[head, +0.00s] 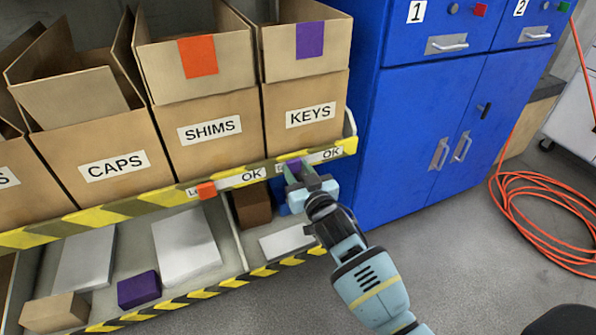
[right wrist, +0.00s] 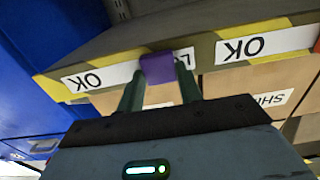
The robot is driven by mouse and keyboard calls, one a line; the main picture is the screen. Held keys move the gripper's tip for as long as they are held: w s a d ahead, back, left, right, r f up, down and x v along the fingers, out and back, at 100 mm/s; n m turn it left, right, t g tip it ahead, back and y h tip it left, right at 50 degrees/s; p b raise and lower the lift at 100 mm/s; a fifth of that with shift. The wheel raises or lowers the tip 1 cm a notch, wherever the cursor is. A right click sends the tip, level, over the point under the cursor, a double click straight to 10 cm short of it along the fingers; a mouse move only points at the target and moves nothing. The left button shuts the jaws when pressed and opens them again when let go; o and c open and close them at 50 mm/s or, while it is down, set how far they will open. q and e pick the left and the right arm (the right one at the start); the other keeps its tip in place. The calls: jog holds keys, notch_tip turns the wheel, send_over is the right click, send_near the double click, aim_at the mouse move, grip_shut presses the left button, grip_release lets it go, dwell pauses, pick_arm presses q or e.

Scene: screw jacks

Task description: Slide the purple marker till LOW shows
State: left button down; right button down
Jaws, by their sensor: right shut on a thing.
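The purple marker (head: 293,165) sits on the yellow-and-black shelf edge below the KEYS box (head: 305,112). My right gripper (head: 302,180) is shut on it. In the right wrist view the purple marker (right wrist: 158,68) is between my right gripper's two fingers (right wrist: 160,88). OK shows on the label (head: 332,154) to the marker's right in the head view. Only the start of the word on its left side shows; the marker and fingers cover the rest. My left gripper is not in view.
An orange marker (head: 206,190) sits on the same shelf edge below the SHIMS box (head: 209,129), with OK showing on its right. The blue cabinet (head: 410,140) stands close to the right of the shelf. An orange hose (head: 540,215) lies on the floor.

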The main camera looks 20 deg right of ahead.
jog(key=d+p, duration=0.1)
jog(key=d, duration=0.4)
jog(key=d+p, duration=0.1)
jog(key=d, duration=0.4)
jog(key=shift+w, duration=0.2)
jog(key=shift+d, duration=0.2)
jog(key=c, duration=0.9)
grip_release()
jog(key=shift+d, duration=0.15)
jog(key=shift+s+p, duration=0.5)
jog(key=shift+s, duration=0.05)
jog(key=p, duration=0.2)
send_near(329, 152)
jog(key=shift+s+d+f, duration=0.1)
jog(key=shift+s+d, duration=0.05)
jog(key=shift+s, duration=0.6)
